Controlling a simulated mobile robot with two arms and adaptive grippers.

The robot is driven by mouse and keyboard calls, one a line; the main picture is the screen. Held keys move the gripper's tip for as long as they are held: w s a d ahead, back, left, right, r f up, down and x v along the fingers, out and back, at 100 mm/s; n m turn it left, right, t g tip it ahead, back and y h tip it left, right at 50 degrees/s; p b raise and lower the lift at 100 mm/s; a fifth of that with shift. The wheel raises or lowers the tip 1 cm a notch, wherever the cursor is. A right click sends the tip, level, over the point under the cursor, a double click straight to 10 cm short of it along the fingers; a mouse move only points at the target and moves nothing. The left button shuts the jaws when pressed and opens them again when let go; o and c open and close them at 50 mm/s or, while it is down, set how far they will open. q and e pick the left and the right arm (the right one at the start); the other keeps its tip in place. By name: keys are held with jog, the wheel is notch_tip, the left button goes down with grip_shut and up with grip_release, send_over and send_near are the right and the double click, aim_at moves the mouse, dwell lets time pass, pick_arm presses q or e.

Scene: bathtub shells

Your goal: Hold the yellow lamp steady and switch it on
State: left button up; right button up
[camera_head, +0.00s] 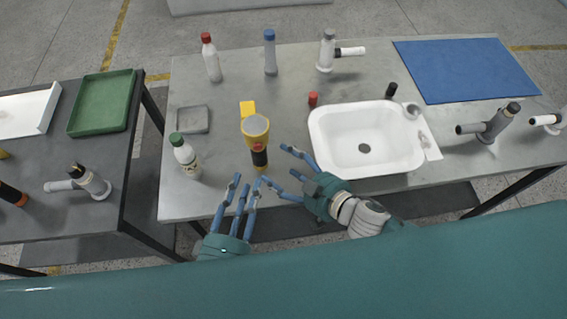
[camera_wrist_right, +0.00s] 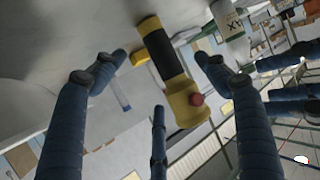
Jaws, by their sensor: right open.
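The yellow lamp (camera_head: 255,126) stands on the grey table left of the sink, with a black grip and a red button; in the right wrist view its black grip (camera_wrist_right: 165,55) and red button (camera_wrist_right: 196,99) show between my spread fingers. My right gripper (camera_head: 275,165) is open just right of the lamp, its fingers reaching toward the grip with nothing held. My left gripper (camera_head: 238,184) is open and empty at the table's front edge, below and left of the lamp. Whether any right finger touches the lamp is unclear.
A yellow piece (camera_head: 247,107) shows just behind the lamp. A green-capped bottle (camera_head: 186,158) stands to the left, a grey square dish (camera_head: 193,119) behind it. The white sink (camera_head: 322,148) and a small red-topped item (camera_head: 313,98) are to the right. Bottles stand at the back.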

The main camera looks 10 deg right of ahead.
aim_at(266, 154)
jog(key=x, duration=1.1)
jog(key=shift+w+d+r, duration=0.1)
jog(key=shift+w+r, duration=0.15)
jog(key=shift+c, duration=0.2)
jog(key=c, duration=1.3)
pick_arm(q)
grip_shut()
pick_arm(e)
jog(key=shift+c, duration=0.3)
